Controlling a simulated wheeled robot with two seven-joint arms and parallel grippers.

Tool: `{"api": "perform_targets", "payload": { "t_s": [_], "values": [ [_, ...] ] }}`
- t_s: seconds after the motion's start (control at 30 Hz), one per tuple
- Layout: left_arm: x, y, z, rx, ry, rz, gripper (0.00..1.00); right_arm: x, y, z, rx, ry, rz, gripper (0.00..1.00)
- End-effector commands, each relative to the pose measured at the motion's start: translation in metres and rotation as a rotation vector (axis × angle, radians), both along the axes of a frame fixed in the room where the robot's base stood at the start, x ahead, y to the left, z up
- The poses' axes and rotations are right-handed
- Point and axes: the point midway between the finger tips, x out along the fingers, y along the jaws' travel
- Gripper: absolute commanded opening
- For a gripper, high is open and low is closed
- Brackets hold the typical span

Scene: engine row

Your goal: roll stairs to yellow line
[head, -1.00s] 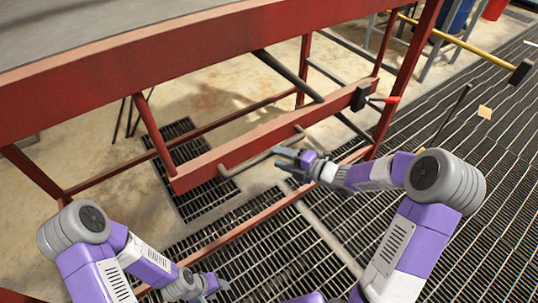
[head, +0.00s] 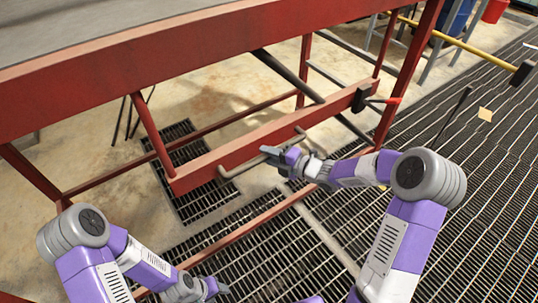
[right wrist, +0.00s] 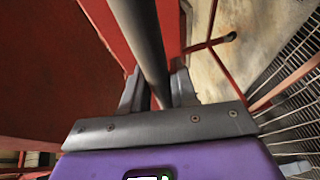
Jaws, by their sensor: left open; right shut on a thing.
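The red-framed rolling stairs (head: 250,63) fill the upper left of the head view, with a grey top surface. A grey bent handle bar (head: 238,166) runs along their lower red beam. My right gripper (head: 268,153) is at this bar. In the right wrist view the bar (right wrist: 144,40) passes between the fingers of my right gripper (right wrist: 157,92), which is shut on it. My left gripper (head: 217,287) is open and empty, low at the bottom edge over the floor grating. No painted yellow line on the floor is clear to me.
A yellow bar (head: 460,42) with a black end crosses the upper right. A red bucket (head: 494,10) and a blue container (head: 460,17) stand behind it. Slatted metal grating (head: 490,170) covers the floor at right. A small tan square (head: 485,114) lies there.

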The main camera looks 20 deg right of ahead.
Motion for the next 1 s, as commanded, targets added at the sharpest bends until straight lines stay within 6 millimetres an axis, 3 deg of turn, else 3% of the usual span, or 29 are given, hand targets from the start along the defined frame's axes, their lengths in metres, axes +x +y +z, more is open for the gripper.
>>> {"api": "perform_targets", "payload": {
  "t_s": [0.23,0.4,0.63,0.67,0.77,1.0],
  "values": [
    [0.000,0.000,0.000,0.000,0.000,0.000,0.48,0.000,-0.002,0.000,0.000,0.000,-0.001,0.00],
    [0.000,0.000,-0.003,0.000,0.000,0.000,0.48,0.006,-0.017,-0.001,-0.002,-0.001,-0.006,0.00],
    [0.000,0.000,-0.002,0.000,0.000,0.000,0.48,0.008,-0.023,0.001,-0.003,-0.001,-0.017,0.00],
    [0.000,0.000,-0.002,0.000,0.000,0.000,0.48,0.008,-0.023,0.000,-0.003,-0.001,-0.018,0.33],
    [0.000,0.000,-0.002,0.000,0.000,0.000,0.48,0.007,-0.020,0.000,-0.003,0.000,-0.012,0.48],
    [0.000,0.000,-0.003,0.000,0.000,0.000,0.48,0.006,-0.017,0.000,-0.001,0.000,-0.004,0.48]
  ]
}}
